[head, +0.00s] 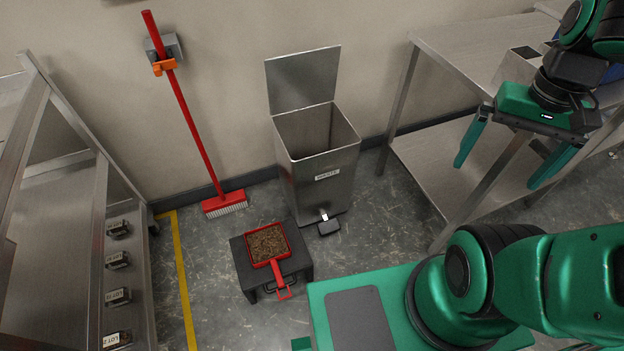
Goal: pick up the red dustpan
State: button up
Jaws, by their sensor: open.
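The red dustpan (280,261) rests on a low black step stool (254,283) on the floor. Its pan is full of brown debris (267,244), and its handle points toward the front, reaching past the stool's edge. My gripper (503,168) is at the upper right, in front of the steel table, with its two green fingers spread apart and empty. It is well to the right of the dustpan and not touching it.
A steel waste bin (325,180) with its lid raised stands behind the dustpan, its pedal (329,227) at the front. A red broom (190,120) hangs on the wall. A steel rack (122,210) stands left and a steel table (450,45) right. Floor left of the stool is clear.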

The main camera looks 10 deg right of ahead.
aim_at(266, 244)
jog(key=z, duration=1.15)
jog(key=k, duration=1.15)
jog(key=u, duration=1.5)
jog(key=i, duration=0.9)
jog(key=u, duration=0.05)
